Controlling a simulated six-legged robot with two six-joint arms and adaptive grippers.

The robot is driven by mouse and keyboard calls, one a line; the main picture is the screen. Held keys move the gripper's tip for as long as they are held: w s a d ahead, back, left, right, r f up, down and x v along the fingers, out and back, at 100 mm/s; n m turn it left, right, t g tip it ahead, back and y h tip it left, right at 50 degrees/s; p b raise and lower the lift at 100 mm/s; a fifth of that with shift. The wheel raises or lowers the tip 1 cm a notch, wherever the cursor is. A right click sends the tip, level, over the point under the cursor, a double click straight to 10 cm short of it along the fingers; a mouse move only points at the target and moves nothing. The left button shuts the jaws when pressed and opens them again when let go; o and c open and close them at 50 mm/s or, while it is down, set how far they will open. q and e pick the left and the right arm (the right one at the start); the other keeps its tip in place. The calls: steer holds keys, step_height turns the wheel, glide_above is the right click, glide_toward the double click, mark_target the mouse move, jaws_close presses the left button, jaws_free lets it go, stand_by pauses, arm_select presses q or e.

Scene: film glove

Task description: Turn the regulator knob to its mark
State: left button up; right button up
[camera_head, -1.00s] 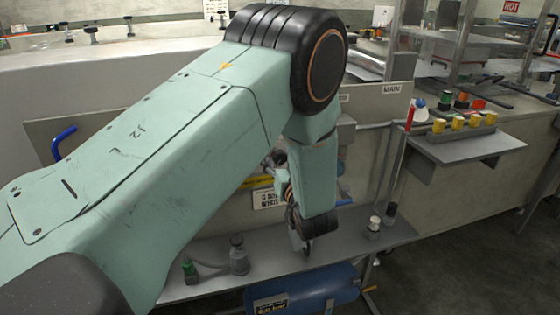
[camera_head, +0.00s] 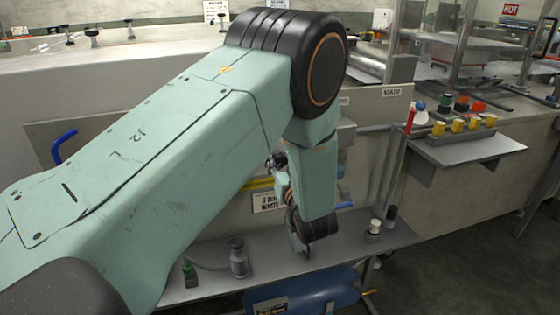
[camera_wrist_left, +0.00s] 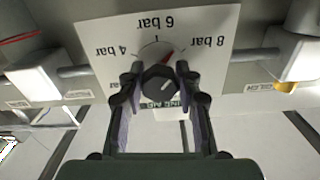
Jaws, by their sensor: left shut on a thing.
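In the left wrist view the black regulator knob (camera_wrist_left: 158,86) sits between the fingers of my left gripper (camera_wrist_left: 160,82), which is shut on its sides. The knob has a pale line on its face. Behind it is a white dial plate (camera_wrist_left: 205,22) with 4, 6 and 8 bar printed upside down in this view. A red mark (camera_wrist_left: 166,57) shows just above the knob, slightly right of the 6 bar tick. In the head view my left gripper (camera_head: 299,238) hangs over the grey shelf; my arm hides the knob there. My right gripper is out of view.
A blue cylinder (camera_head: 325,287) lies below. A button panel (camera_head: 465,143) stands at the right. Pipe fittings flank the dial in the wrist view.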

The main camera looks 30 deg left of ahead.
mark_target(280, 154)
arm_select(q)
steer(key=shift+n, duration=0.3)
steer(key=n, duration=0.3)
steer(key=shift+n, duration=0.3)
steer(key=shift+n+b, duration=0.3)
steer(key=shift+n, duration=1.7)
steer(key=o, duration=1.2)
step_height(280, 154, up, 10)
steer(key=shift+f, duration=0.1)
